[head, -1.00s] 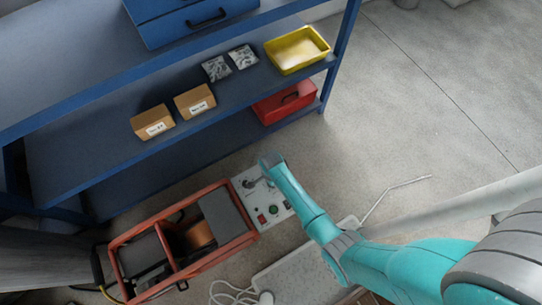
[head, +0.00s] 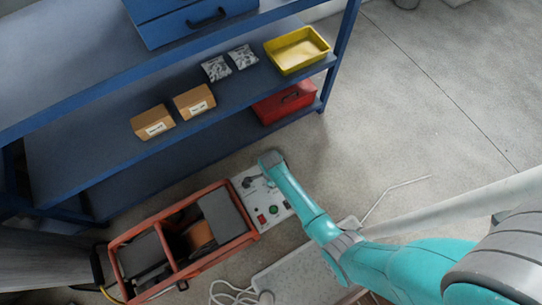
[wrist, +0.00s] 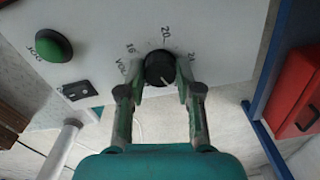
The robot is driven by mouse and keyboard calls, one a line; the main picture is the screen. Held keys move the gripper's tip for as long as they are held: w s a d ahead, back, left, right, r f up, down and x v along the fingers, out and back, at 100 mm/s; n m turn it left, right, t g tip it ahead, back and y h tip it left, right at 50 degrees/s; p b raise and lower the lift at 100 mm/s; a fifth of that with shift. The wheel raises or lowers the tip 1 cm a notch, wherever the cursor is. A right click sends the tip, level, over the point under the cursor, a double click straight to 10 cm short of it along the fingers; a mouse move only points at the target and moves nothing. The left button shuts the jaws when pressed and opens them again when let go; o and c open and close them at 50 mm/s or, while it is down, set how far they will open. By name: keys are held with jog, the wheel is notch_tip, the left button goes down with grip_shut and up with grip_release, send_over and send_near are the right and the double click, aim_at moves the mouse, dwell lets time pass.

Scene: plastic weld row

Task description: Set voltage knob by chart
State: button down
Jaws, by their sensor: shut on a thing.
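The black round voltage knob (wrist: 160,69) sits on the pale panel in the wrist view, with the scale marks 16, 20 and 24 around it. A faint light line shows on the knob's face; I cannot read for sure where it points. My gripper (wrist: 160,90) is shut on the knob, one finger on each side. In the head view, my gripper (head: 251,183) is at the upper left part of the welder's control panel (head: 265,199), and the knob is mostly hidden there. I see no readable chart in either view.
A green button (wrist: 53,46) and a black switch (wrist: 79,90) are on the panel left of the knob. The orange-framed machine (head: 185,240) stands on the floor. A blue shelf (head: 100,165) with boxes and a yellow tray (head: 297,50) is behind; a red case (head: 285,101) lies low.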

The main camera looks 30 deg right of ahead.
jog(key=c, duration=0.8)
grip_release()
notch_tip(320, 180, up, 12)
jog(key=shift+f, duration=0.1)
